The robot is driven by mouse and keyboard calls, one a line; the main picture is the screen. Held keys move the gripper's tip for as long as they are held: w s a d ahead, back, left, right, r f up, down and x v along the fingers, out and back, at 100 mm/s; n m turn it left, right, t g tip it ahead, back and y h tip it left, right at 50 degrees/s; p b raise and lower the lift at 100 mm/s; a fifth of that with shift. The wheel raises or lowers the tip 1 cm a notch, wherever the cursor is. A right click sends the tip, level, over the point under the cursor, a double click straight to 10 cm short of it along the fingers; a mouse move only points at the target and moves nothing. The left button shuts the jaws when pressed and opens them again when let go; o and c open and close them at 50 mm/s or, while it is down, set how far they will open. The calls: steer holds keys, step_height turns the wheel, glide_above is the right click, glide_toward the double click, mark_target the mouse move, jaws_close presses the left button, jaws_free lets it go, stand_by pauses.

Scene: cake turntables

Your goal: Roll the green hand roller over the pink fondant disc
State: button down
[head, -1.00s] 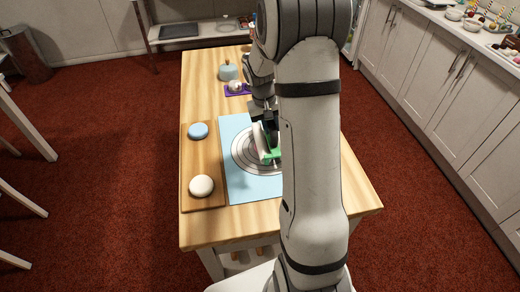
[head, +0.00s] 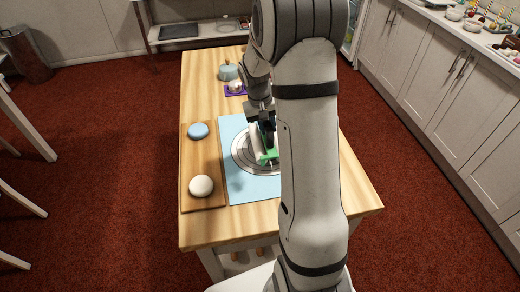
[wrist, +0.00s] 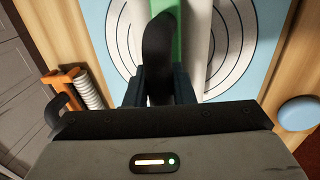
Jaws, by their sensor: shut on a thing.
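The green hand roller (head: 268,157) is held over the blue mat (head: 237,187), which bears concentric rings. Its green frame (wrist: 179,40) and pale roller (wrist: 197,48) show in the wrist view. My gripper (head: 267,136) is shut on the dark handle of the roller, which curves up between the fingers in the wrist view (wrist: 158,85). The roller lies over the rings. I cannot tell whether it touches the surface. No pink fondant disc shows in either view; my arm and the roller hide part of the mat.
A wooden board (head: 203,160) at the left bears a blue disc (head: 198,130) and a cream disc (head: 201,186). A blue pot (head: 228,72) and a purple mat (head: 235,91) stand farther back. The wrist view shows an orange-and-white ribbed tool (wrist: 84,88) beside the mat.

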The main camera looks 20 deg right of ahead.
steer(key=shift+s+a+f, duration=0.1)
steer(key=shift+s+f, duration=0.05)
steer(key=shift+f, duration=0.1)
steer(key=shift+a, duration=0.55)
steer(key=shift+d, duration=0.1)
steer(key=shift+d, duration=0.6)
steer(key=shift+d+b, duration=0.35)
steer(key=shift+d, duration=0.15)
